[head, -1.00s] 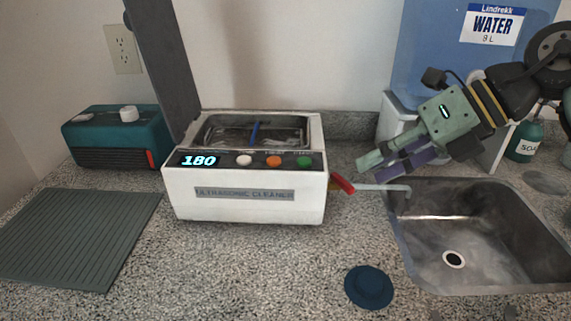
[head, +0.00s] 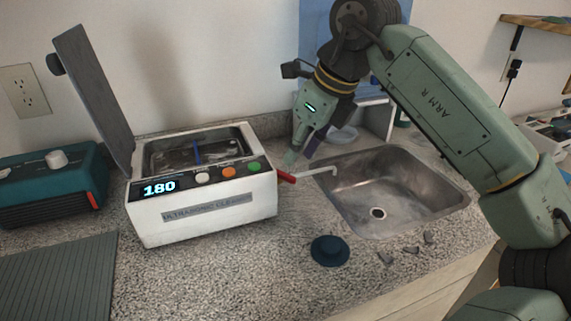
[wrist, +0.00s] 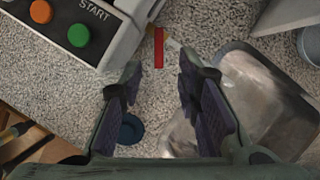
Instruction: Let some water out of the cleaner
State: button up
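The white ultrasonic cleaner (head: 205,210) stands on the counter with its lid (head: 95,95) raised and its display reading 180. Metal items and a blue one lie in its open tank. A red valve lever (head: 286,177) is on its right side, and a pale drain pipe (head: 318,170) runs from there to over the sink's left edge. My gripper (head: 300,158) points down just above the lever. In the wrist view my gripper (wrist: 159,72) is open, its fingers apart. The red lever (wrist: 159,48) shows just beyond the fingertips, in line with the gap, not gripped.
The steel sink (head: 400,180) is right of the cleaner. A dark blue round piece (head: 329,250) lies on the counter in front. A teal device (head: 45,185) and a ribbed mat (head: 60,280) are at left. Small dark fragments (head: 428,238) lie before the sink.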

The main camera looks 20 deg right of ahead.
aim_at(285, 175)
jog(key=p+x, duration=0.1)
jog(key=x, duration=0.5)
jog(key=shift+a+r, duration=0.1)
jog(key=shift+c, duration=0.4)
grip_shut()
